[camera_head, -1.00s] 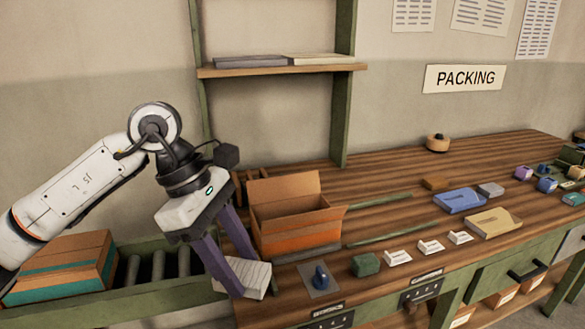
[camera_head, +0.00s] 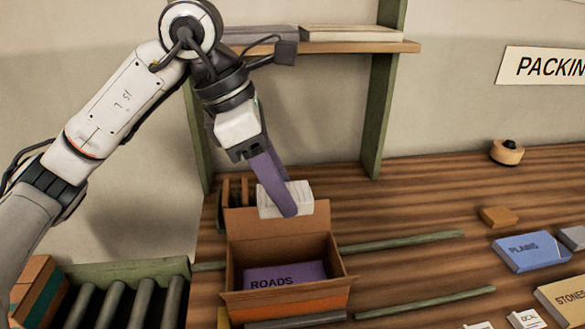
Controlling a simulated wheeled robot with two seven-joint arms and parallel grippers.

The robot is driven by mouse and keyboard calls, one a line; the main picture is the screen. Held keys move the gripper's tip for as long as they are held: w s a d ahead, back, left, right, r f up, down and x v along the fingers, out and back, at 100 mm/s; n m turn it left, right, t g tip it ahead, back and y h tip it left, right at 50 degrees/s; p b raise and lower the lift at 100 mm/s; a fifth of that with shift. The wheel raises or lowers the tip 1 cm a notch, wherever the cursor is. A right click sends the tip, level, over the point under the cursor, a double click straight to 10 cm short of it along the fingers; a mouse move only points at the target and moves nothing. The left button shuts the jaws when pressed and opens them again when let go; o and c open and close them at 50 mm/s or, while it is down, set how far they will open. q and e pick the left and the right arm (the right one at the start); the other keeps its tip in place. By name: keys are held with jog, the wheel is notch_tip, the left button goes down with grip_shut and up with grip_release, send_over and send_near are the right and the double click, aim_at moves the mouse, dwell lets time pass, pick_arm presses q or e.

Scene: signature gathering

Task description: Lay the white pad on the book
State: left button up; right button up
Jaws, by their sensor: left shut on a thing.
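The white pad (camera_head: 301,193) is a small pale block with faint lines on its side. My left gripper (camera_head: 285,207) is shut on it, with its purple fingers reaching down. It holds the pad over the back flap of an open cardboard box (camera_head: 322,290); the exact height is hard to tell. A flat purple book (camera_head: 305,272) marked ROADS lies inside the box, its cover facing up. The box walls hide its edges. My right gripper is not in view.
A roller conveyor (camera_head: 142,302) with a carton (camera_head: 38,290) is at the lower left. Green strips (camera_head: 405,241) lie right of the box. Blue PLAINS (camera_head: 530,252) and tan STONES (camera_head: 568,298) pieces lie farther right. A shelf post (camera_head: 380,120) rises behind. Bare tabletop lies between.

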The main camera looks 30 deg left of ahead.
aim_at(278, 212)
pick_arm(q)
jog(key=shift+s+f, duration=0.2)
jog(key=shift+f, duration=0.2)
notch_tip(278, 212, down, 4)
jog(key=shift+s+f+b, duration=0.1)
jog(key=shift+b, duration=0.35)
notch_tip(278, 212, down, 11)
jog(key=b, duration=0.9)
jog(key=shift+f+b, duration=1.05)
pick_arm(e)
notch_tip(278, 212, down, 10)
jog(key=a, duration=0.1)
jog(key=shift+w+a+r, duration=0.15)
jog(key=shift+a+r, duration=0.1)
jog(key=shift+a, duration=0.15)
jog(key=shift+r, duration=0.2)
pick_arm(q)
jog(key=shift+f, duration=0.1)
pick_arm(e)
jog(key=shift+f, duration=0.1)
pick_arm(q)
jog(key=shift+f+b, duration=0.45)
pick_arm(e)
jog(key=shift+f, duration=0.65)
